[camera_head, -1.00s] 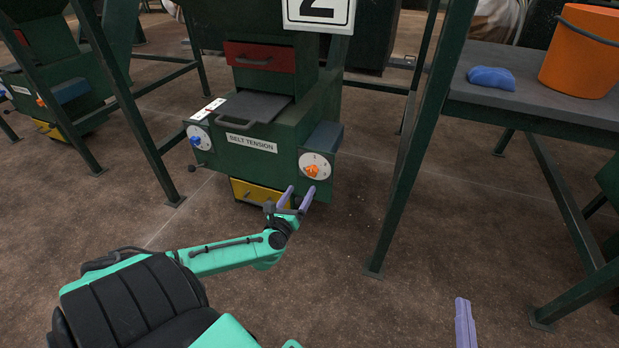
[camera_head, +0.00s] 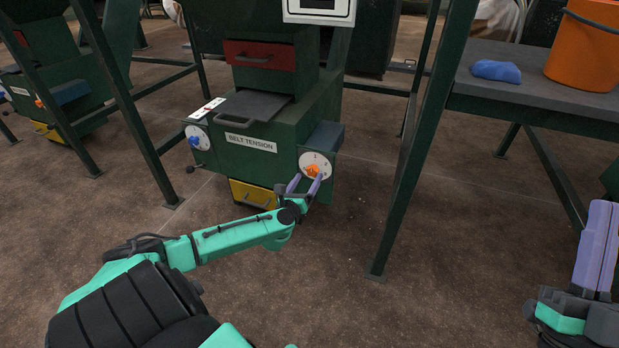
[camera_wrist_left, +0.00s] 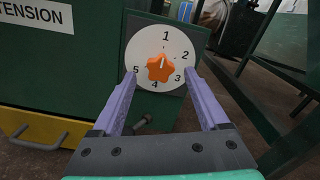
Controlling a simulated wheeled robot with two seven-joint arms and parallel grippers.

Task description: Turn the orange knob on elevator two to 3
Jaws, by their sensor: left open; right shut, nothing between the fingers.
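The orange knob (camera_head: 313,170) sits on a white round dial on the front right of the green machine marked BELT TENSION. In the left wrist view the orange knob (camera_wrist_left: 160,68) is star-shaped, and the dial (camera_wrist_left: 150,42) shows numbers 1 to 5 clockwise. The knob's light mark points up, about at 1. My left gripper (camera_head: 306,182) is open just in front of the dial. Its fingers lie left and right of the knob in the wrist view; contact cannot be told. My right gripper (camera_head: 604,208) is shut and empty at the lower right, far from the dial.
A blue knob (camera_head: 195,138) is on the machine's left dial. A yellow drawer (camera_head: 252,194) is below. A green frame post (camera_head: 412,165) stands right of the machine. A table (camera_head: 530,100) at right holds an orange bucket (camera_head: 585,50) and a blue cloth-like item (camera_head: 496,70).

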